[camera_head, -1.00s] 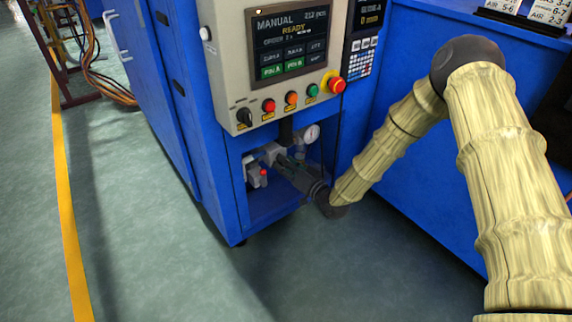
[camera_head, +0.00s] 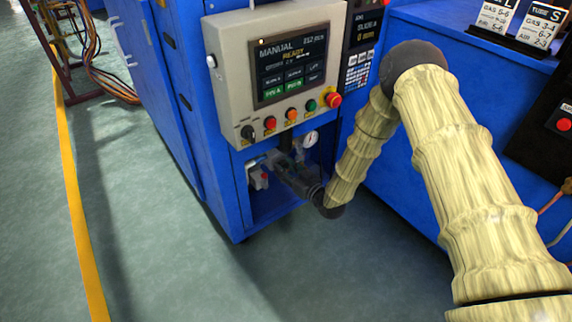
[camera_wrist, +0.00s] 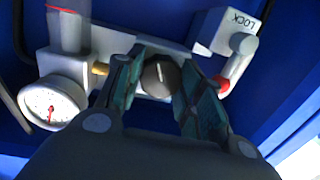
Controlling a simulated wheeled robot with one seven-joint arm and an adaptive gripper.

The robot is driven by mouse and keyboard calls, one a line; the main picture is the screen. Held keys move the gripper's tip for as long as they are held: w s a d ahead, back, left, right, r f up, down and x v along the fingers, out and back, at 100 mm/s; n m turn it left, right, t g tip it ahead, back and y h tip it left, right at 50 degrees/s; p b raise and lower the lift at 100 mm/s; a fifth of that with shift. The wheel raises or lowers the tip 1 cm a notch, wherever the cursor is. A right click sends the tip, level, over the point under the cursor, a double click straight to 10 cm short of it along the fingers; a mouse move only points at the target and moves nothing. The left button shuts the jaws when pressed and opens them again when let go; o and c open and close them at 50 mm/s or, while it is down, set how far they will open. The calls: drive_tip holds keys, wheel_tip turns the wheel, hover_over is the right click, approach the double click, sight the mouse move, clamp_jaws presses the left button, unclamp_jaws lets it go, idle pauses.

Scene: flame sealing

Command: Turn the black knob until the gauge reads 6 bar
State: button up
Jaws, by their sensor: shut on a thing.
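The black knob (camera_wrist: 158,77) shows in the wrist view as a dark round knob with a light mark on its face. My gripper (camera_wrist: 160,82) has one finger on each side of the knob and is shut on it. In the head view my gripper (camera_head: 282,172) reaches into the recess under the control panel and hides the knob. The white round gauge (camera_wrist: 52,105) is left of the knob in the wrist view, with a red needle; its figures are too small to read. The gauge (camera_head: 310,139) also shows in the head view, at the right of the recess.
A white lever block marked LOCK (camera_wrist: 226,40) with a red tip is close to my right finger in the wrist view. The control panel (camera_head: 236,90) with its buttons overhangs the recess. The blue cabinet wall (camera_head: 218,190) is at the left; the floor in front is clear.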

drive_tip(key=shift+d+n, duration=0.1)
drive_tip(key=shift+n, duration=0.3)
drive_tip(key=o, duration=1)
drive_tip(key=v, duration=1.2)
